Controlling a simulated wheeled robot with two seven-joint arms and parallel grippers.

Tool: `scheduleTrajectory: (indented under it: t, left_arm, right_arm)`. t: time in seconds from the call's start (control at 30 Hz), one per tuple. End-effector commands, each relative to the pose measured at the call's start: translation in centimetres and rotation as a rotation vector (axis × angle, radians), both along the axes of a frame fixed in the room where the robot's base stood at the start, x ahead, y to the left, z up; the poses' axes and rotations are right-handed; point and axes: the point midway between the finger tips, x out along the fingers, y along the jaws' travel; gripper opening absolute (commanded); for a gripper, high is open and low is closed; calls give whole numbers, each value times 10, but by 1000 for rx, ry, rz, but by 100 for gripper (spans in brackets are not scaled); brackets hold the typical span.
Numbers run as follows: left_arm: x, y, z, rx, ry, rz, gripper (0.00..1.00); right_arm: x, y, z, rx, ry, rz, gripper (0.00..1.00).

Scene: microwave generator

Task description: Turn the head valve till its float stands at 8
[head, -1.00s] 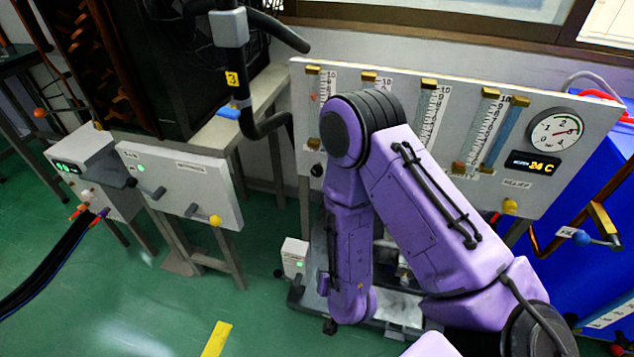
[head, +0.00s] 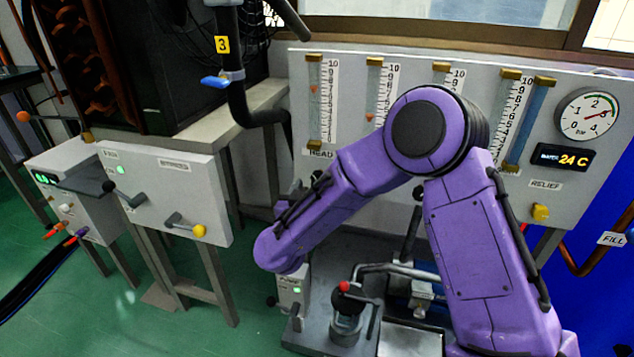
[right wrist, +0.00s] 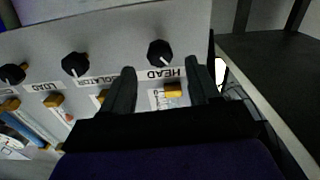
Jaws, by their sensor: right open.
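The head valve is a black knob with a white mark. In the right wrist view the knob (right wrist: 160,53) sits above the upside-down HEAD label. In the head view the knob (head: 317,175) shows small below the HEAD tube (head: 314,110). The orange float (head: 313,89) stands in the upper part of this tube, around 7 to 8; I cannot read it exactly. My right gripper (right wrist: 160,70) is open and empty, the knob appearing between its fingertips; I cannot tell contact. In the head view my forearm hides this gripper. My left gripper is out of view.
More black knobs (right wrist: 75,65) stand in a row beside the head valve. The panel (head: 572,190) carries other tubes, a gauge (head: 587,114) and a yellow relief knob (head: 540,212). A grey box with levers (head: 165,195) stands left, and a red-knobbed lever (head: 344,287) below.

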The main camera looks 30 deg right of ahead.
Motion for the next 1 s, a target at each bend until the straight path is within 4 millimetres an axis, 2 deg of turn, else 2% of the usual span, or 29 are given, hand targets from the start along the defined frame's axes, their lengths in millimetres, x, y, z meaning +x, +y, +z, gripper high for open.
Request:
scheduleTrajectory:
  t: [0.1, 0.2, 0.33, 0.57, 0.6, 0.77, 0.93, 1.0]
  left_arm:
    - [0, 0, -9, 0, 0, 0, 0]
    - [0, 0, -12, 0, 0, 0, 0]
    - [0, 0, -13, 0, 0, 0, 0]
    - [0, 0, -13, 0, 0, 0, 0]
    - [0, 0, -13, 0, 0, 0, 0]
    - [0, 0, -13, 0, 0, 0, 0]
    - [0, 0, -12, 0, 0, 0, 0]
    - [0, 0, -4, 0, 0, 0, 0]
  right_arm:
    - [17, -21, -3, 3, -3, -3, 61]
    - [27, -32, -2, 3, -1, -1, 61]
    - [34, -40, -1, 1, -2, 0, 61]
    - [36, -41, -1, 0, 0, 2, 61]
    - [36, -41, -1, 0, 0, 2, 57]
    - [36, -41, 0, 0, 0, 3, 5]
    - [36, -41, 0, -1, 0, 3, 5]
    - [36, -40, 4, -11, 12, 4, 5]
